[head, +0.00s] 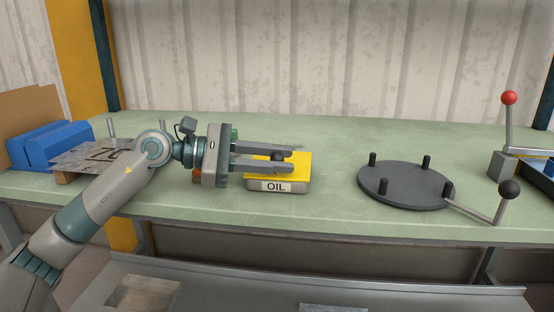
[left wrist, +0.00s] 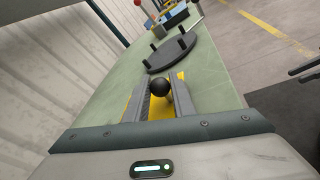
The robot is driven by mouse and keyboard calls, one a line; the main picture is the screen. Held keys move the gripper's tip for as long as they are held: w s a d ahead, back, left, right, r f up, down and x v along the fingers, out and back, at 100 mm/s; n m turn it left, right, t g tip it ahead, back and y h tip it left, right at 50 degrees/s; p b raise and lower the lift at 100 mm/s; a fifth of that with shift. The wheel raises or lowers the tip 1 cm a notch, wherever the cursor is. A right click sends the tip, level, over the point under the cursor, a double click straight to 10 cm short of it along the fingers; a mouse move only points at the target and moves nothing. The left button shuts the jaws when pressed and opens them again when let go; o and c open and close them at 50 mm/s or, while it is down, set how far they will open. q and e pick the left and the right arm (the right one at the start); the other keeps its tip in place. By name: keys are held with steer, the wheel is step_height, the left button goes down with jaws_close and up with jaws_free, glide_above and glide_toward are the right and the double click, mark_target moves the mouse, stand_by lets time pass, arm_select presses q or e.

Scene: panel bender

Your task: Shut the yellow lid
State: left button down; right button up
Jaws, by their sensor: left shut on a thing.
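The yellow lid (head: 302,162) lies about flat on top of a low grey box (head: 297,186) labelled OIL, near the front of the green bench. A black ball knob (head: 278,157) stands on the lid. My left gripper (head: 290,160) reaches in from the left, level, just above the lid, with its two fingers on either side of the knob. In the left wrist view the knob (left wrist: 160,87) sits between the fingers, with yellow lid showing around them. The fingers hide part of the lid. My right gripper is not in view.
A dark round plate (head: 405,186) with upright pegs and a black-knobbed crank (head: 509,189) stands to the right. A red-knobbed lever (head: 509,98) is at far right. A blue block (head: 50,142) and a marked metal sheet (head: 95,154) lie at left. The bench between box and plate is clear.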

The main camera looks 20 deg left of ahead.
arm_select(q)
steer(key=c, duration=1.8)
jaws_free()
steer(key=shift+f, duration=0.25)
steer(key=shift+r, duration=0.1)
